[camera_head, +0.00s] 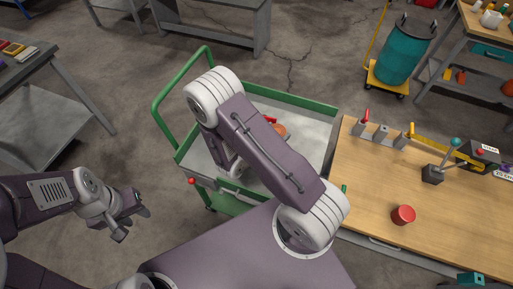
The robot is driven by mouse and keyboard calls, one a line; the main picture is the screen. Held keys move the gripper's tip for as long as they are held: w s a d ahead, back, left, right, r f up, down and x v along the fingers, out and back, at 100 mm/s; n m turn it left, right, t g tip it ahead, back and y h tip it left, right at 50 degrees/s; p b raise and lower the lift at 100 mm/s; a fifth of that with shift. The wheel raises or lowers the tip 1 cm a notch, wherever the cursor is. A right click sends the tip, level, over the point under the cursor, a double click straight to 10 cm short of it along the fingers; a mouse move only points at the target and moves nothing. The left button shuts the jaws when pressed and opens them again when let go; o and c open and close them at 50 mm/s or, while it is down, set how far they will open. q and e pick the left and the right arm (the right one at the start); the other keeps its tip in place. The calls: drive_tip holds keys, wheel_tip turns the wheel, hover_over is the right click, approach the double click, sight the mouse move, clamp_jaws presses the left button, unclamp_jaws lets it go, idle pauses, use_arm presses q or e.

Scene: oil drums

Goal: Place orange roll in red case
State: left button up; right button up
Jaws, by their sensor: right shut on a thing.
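An orange roll (279,130) shows in the green cart, just beyond my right arm, which hides part of it. A small red piece (271,119) shows beside it; I cannot tell whether it belongs to the red case, most of which would be hidden. My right arm reaches over the cart and bends down into it. Only the wrist of my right gripper (236,167) shows at the arm's left edge; its fingertips are hidden behind the arm. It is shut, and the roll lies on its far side. My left gripper (132,215) is open and empty over the floor, left of the cart.
The green cart (300,101) has raised rims and a push handle. A wooden table (365,190) at the right bears a red round can (403,214), a joystick (433,173) and yellow-handled clamps. A teal drum (403,55) stands on a yellow dolly behind. Grey floor is clear around the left gripper.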

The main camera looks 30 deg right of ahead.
drive_tip(key=w+a+f, duration=0.1)
drive_tip(key=a+f, duration=0.1)
drive_tip(key=w+a+f, duration=0.1)
drive_tip(key=a+f, duration=0.1)
drive_tip(key=f, duration=0.1)
drive_tip(key=w+a+f, duration=0.1)
drive_tip(key=a+f, duration=0.1)
drive_tip(key=f, duration=0.1)
drive_tip(key=shift+s, duration=0.15)
drive_tip(key=shift+f, duration=0.1)
